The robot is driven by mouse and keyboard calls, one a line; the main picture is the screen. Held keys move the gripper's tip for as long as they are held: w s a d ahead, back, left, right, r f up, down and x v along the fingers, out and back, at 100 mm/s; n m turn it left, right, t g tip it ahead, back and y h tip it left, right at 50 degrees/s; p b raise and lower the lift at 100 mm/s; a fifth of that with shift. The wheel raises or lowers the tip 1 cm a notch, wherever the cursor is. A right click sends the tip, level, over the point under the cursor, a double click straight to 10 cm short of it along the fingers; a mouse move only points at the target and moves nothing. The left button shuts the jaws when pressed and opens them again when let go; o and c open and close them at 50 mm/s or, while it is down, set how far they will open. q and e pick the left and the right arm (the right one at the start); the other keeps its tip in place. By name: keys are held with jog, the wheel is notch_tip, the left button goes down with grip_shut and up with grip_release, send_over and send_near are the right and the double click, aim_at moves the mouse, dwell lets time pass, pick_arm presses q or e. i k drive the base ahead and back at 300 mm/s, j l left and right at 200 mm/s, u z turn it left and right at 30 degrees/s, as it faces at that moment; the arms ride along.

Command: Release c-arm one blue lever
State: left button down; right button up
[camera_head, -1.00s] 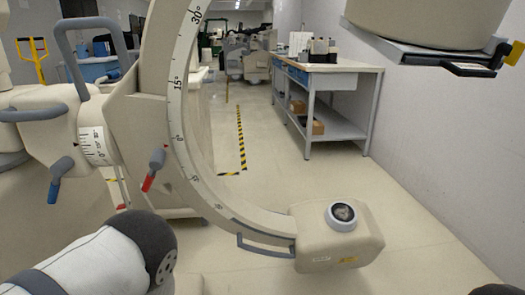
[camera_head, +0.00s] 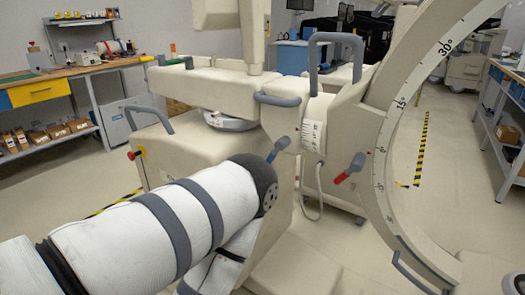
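The C-arm machine's large beige arc (camera_head: 392,120) with its degree scale stands at the right. The blue lever (camera_head: 278,148) sits below the arc's horizontal support, near the middle of the camera_head view, and points down and to the left. A red-tipped lever (camera_head: 350,168) is to its right, beside the arc. My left arm comes in from the lower left, and its dark elbow joint appears just below and left of the blue lever. Neither gripper is in view, and part of the machine's column is hidden behind my arm.
A grey loop handle (camera_head: 335,42) rises above the support. A workbench with a yellow drawer (camera_head: 40,92) stands at the left. A red knob (camera_head: 131,155) is on the machine's body. A shelf table (camera_head: 505,110) is at the right edge. Open floor lies right of the machine.

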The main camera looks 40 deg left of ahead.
aim_at(283, 142)
jog(key=u, duration=1.05)
